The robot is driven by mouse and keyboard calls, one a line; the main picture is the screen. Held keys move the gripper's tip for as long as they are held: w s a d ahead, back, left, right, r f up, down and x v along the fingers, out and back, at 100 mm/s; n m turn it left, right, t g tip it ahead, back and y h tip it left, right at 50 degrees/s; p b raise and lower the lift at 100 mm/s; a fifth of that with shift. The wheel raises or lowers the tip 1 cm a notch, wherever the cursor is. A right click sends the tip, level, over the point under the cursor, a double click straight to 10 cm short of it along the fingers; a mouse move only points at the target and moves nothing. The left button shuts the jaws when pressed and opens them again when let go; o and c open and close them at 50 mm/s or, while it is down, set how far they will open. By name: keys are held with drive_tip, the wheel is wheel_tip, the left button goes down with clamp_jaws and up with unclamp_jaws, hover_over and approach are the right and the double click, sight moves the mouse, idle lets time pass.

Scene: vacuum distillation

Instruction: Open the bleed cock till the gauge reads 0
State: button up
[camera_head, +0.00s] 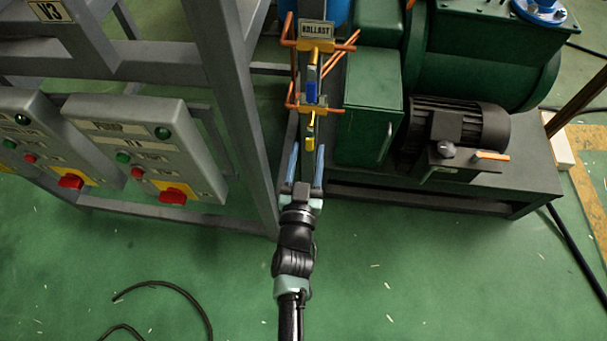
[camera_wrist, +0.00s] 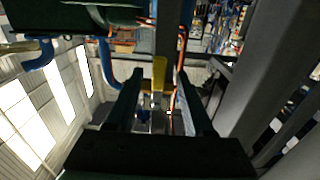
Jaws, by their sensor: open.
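A cock with a yellow lever (camera_head: 310,132) sits low on the copper-coloured pipework in the head view. Above it is a cock with a blue lever (camera_head: 311,91), under a plate reading BALLAST (camera_head: 317,29). No label reading bleed is legible, so I cannot tell from text which is the bleed cock. My gripper (camera_head: 307,150) is open, its two fingers pointing at the yellow lever. In the wrist view the yellow lever (camera_wrist: 159,75) shows between the fingertips (camera_wrist: 160,82), with no clear contact. No gauge face is in view.
A grey frame post (camera_head: 235,100) stands close left of my arm. Two control panels with red knobs (camera_head: 172,195) are further left. A green pump housing (camera_head: 368,115) and a black motor (camera_head: 458,125) stand right. Cables (camera_head: 170,285) lie on the otherwise open green floor.

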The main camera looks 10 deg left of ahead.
drive_tip(key=s, duration=0.7)
drive_tip(key=shift+p, duration=0.3)
